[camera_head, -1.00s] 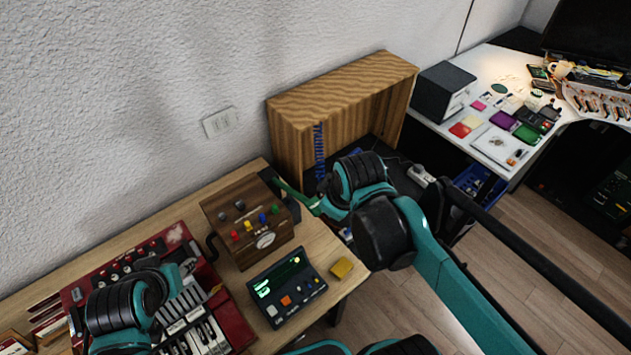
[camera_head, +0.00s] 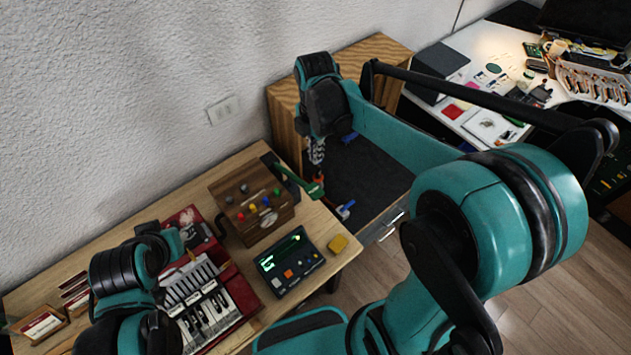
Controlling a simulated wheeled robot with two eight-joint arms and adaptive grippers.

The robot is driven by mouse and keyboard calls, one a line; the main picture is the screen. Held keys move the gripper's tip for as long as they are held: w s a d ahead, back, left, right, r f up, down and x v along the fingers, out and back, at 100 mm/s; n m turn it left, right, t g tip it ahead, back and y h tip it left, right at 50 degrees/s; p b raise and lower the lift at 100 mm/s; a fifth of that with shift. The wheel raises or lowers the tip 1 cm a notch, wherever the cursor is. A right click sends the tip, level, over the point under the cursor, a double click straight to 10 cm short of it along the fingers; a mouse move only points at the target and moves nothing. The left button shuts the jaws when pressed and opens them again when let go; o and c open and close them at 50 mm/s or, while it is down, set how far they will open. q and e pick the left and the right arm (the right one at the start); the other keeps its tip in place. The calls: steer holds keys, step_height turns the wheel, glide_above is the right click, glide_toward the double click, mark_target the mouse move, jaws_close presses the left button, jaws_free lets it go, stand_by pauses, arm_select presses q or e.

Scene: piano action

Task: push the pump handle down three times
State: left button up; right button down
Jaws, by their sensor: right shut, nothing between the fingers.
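The pump handle looks to be the green lever (camera_head: 296,179), which slants down to the right from a black part (camera_head: 270,160) at the table's back right edge. My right gripper (camera_head: 318,176) points down at the lever's outer end, its fingers shut and empty. The fingertips are close to the lever's end; I cannot tell whether they touch it. My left gripper (camera_head: 190,237) is small and partly hidden by its wrist, over the red keyboard (camera_head: 236,297); its finger state is unclear.
A wooden box with coloured knobs (camera_head: 250,207) stands just left of the lever. In front are a dark device with a green display (camera_head: 290,262) and a yellow block (camera_head: 338,243). A wooden cabinet (camera_head: 372,52) stands behind my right arm. A white desk (camera_head: 470,72) is farther right.

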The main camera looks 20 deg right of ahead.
mark_target(316, 189)
step_height(316, 189, down, 14)
steer(key=shift+b, duration=1.2)
